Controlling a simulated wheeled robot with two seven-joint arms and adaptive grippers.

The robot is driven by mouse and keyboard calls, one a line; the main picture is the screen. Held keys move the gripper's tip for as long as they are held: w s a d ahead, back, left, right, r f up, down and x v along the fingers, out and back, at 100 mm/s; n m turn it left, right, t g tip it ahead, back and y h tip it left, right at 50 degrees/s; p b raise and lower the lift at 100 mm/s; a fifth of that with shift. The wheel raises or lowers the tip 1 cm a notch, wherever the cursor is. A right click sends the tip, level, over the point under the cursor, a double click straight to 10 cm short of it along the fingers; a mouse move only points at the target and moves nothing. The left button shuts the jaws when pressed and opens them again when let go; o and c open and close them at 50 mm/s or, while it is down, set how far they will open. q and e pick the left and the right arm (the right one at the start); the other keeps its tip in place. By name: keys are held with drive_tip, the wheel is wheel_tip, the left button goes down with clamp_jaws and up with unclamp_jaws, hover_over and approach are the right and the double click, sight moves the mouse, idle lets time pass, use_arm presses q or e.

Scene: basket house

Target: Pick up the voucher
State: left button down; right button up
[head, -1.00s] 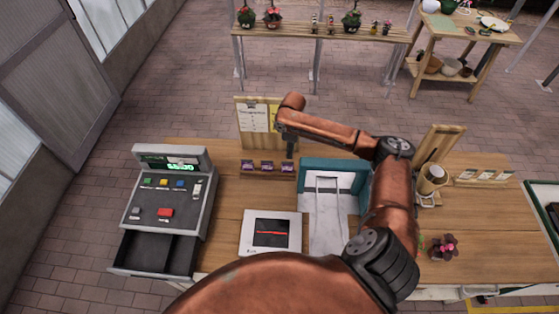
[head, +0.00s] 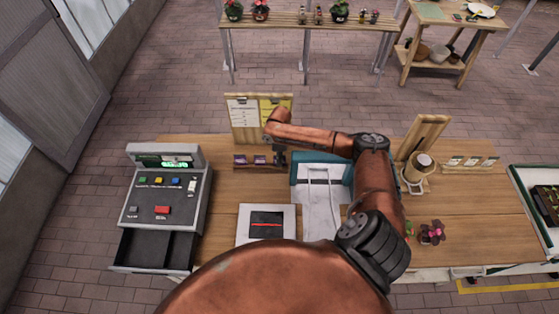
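Several small purple cards (head: 250,160) stand in a low wooden holder (head: 252,168) at the back of the counter; they may be the vouchers, but print is too small to read. My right gripper (head: 280,160) points down at the holder's right end. It covers the rightmost card place, so I cannot tell whether it touches or grips a card, or whether its fingers are open. A wooden board (head: 240,137) behind holds a white sheet (head: 243,112) and a yellow sheet (head: 275,108). My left gripper is out of view.
A cash register (head: 165,195) with an open drawer (head: 150,250) stands left. A white device with a dark screen (head: 266,223) and a teal-backed bag stand (head: 320,210) are near the middle. A wooden stand with a cup (head: 417,168) and a pink-flowered plant (head: 432,233) stand right.

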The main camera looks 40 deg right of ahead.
clamp_jaws()
idle(0.5)
drive_tip(key=shift+r, duration=0.5)
wheel_tip(320, 180, up, 2)
drive_tip(key=shift+r+b, duration=0.1)
drive_tip(key=shift+b, duration=0.65)
drive_tip(key=s+a+r+b, duration=0.2)
drive_tip(key=s+a+r, duration=0.6)
drive_tip(key=s+r, duration=0.2)
drive_tip(key=shift+s, duration=0.75)
